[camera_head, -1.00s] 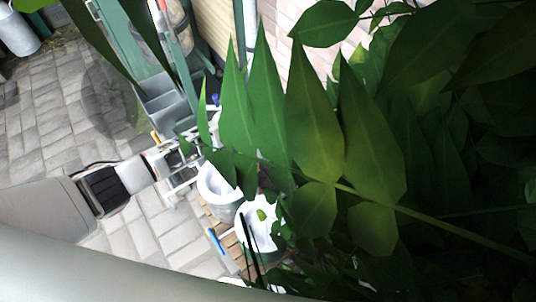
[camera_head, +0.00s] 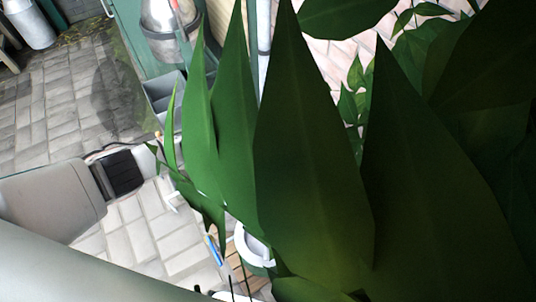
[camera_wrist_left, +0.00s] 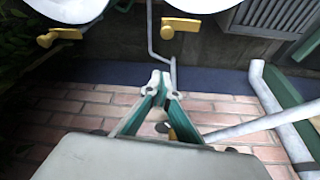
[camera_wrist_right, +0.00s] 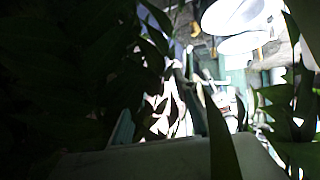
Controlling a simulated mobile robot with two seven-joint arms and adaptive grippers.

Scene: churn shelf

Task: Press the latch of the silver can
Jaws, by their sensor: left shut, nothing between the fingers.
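A silver can (camera_head: 160,18) shows at the top of the head view, in a green frame with a dark band around it. Another silver can (camera_head: 28,24) stands at the far upper left. I cannot make out a latch on either.
Large green leaves (camera_head: 310,150) cover the head view's middle and right. A grey bin (camera_head: 165,95) stands below the can. White vessels (camera_wrist_left: 70,8) with yellow taps (camera_wrist_left: 180,25) and a pale pipe (camera_wrist_left: 255,128) are near my left gripper. Paving (camera_head: 60,105) is open at left.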

